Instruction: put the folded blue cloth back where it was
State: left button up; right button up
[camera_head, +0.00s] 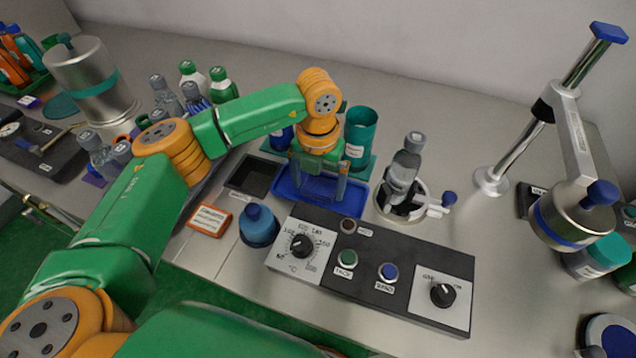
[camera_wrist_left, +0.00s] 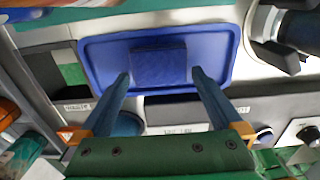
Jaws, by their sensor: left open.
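The folded blue cloth (camera_wrist_left: 158,66) is a dark blue rectangle lying flat on the brighter blue tray (camera_wrist_left: 222,42) in the left wrist view. In the head view the tray (camera_head: 285,199) sits behind the control box, partly hidden by my gripper, and the cloth is hard to tell apart there. My left gripper (camera_head: 318,191) points down over the tray and is open. In the left wrist view its fingertips (camera_wrist_left: 161,76) are spread to either side of the cloth, with nothing gripped. I cannot tell how far above the tray they are. My right gripper is not in view.
A control box (camera_head: 372,268) with knobs and buttons stands in front of the tray. A blue bottle (camera_head: 258,226) and an empty dark recess (camera_head: 252,177) are to the left. A teal cup (camera_head: 360,135) is behind, and a clear bottle in a holder (camera_head: 404,170) stands to the right.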

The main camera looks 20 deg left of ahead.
aim_at(318, 189)
pick_arm(q)
notch_tip(318, 189, up, 12)
jog(key=shift+f, duration=0.25)
